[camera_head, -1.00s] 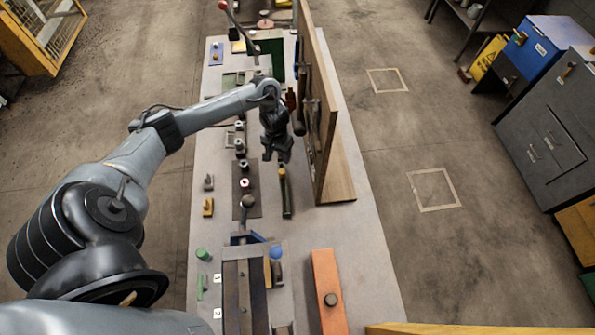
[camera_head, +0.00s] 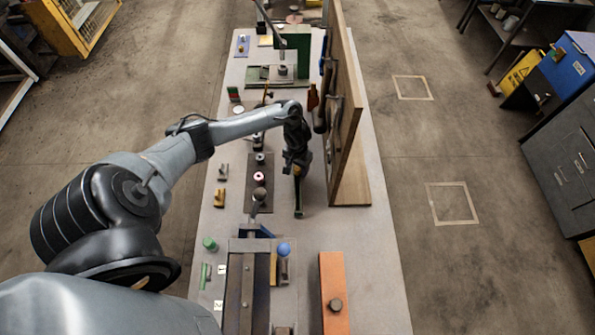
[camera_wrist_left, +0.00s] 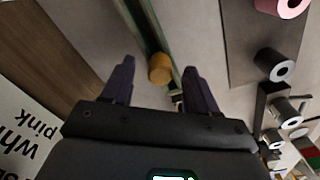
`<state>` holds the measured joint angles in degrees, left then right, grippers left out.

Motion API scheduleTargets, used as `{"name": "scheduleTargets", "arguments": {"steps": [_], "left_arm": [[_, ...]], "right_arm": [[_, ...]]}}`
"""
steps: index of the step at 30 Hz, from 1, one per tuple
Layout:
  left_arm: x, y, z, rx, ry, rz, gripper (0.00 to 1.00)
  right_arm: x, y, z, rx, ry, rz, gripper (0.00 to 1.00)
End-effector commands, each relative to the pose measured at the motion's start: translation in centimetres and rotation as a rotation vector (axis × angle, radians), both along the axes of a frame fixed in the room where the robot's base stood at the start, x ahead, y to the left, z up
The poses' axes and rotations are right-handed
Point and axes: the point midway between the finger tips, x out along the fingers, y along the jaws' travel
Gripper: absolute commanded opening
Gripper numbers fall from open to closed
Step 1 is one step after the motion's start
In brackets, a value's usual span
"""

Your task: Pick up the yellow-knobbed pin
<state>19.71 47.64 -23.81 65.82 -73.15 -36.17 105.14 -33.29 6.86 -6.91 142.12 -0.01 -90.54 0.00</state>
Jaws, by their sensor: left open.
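The yellow-knobbed pin shows in the left wrist view as a round yellow knob (camera_wrist_left: 160,68) on a green strip; its shaft is hidden there. In the head view the knob (camera_head: 297,170) shows just below my left gripper (camera_head: 296,166), partly covered by it. The green strip (camera_head: 298,200) runs toward the front of the table. My left gripper (camera_wrist_left: 158,85) is open and empty, its two dark fingers on either side of the knob's line, with the knob near and between the tips. I cannot tell how high the tips are above it. My right gripper is not in view.
An upright wooden board (camera_head: 347,130) stands close to the right of my left gripper. A dark strip (camera_head: 249,172) with round pieces lies to the left. An orange block (camera_head: 334,290) and a dark fixture (camera_head: 245,290) are at the front. Bare table (camera_head: 370,240) lies at front right.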

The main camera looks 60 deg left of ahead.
Motion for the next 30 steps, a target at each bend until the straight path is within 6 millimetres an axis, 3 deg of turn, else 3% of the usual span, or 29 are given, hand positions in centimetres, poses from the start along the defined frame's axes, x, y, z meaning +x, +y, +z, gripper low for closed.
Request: {"name": "scheduleTargets", "arguments": {"steps": [11,22,30], "left_arm": [[0.02,0.05,-0.77,0.000,-0.001,-0.001,0.57],[0.02,0.05,-0.75,0.000,-0.001,0.000,0.01],[0.04,0.07,-0.59,0.001,-0.002,0.000,0.00]], "right_arm": [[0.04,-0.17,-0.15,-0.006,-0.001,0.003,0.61],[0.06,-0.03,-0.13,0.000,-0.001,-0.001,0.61],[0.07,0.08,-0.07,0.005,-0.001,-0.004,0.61]]}}
